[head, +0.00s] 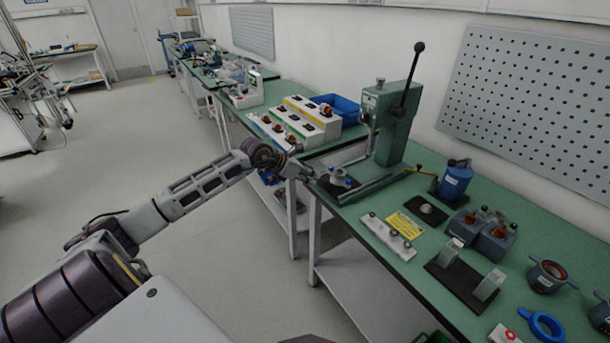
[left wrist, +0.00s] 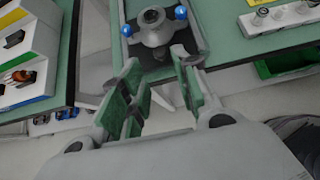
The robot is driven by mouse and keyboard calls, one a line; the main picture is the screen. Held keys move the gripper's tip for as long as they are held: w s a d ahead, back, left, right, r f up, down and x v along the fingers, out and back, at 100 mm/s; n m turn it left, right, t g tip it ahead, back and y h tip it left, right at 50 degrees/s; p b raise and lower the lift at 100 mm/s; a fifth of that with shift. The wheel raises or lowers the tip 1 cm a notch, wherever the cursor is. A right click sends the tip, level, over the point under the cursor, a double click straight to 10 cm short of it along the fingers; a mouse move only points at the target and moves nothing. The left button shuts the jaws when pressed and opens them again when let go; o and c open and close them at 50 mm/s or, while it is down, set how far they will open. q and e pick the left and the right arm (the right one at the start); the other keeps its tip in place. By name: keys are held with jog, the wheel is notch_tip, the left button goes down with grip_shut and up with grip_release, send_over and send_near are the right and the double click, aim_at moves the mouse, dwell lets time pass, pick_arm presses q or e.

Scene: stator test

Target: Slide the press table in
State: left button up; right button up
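The green press (head: 392,135), with a black-knobbed lever, stands at the back of the bench. Its table (head: 347,189) sticks out at the front left of the press, towards the bench edge. A grey round fixture with blue knobs (head: 340,177) sits on it; the fixture also shows at the top of the left wrist view (left wrist: 152,32). My left gripper (head: 312,174) is at the bench edge, just left of the fixture. In the left wrist view its two fingers (left wrist: 157,66) are apart with nothing between them, just short of the fixture. My right gripper is out of view.
Right of the press are a blue cylinder (head: 456,180), a yellow label (head: 405,225), a white strip with knobs (head: 387,236) and a black stand (head: 465,283). Left, across a gap between benches, is a white switch box (head: 310,122). The floor on the left is clear.

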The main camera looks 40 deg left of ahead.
aim_at(325, 181)
pick_arm(q)
jog(key=b+x, duration=0.1)
jog(key=x, duration=0.2)
jog(key=shift+w+d+f, duration=0.1)
jog(key=shift+w+f, duration=0.05)
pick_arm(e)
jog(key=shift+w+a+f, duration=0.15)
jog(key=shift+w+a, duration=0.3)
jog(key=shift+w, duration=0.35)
pick_arm(q)
jog(key=shift+b+x, duration=1.2)
jog(key=shift+x, duration=1.05)
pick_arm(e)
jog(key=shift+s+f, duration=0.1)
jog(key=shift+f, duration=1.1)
pick_arm(q)
jog(key=c, duration=0.5)
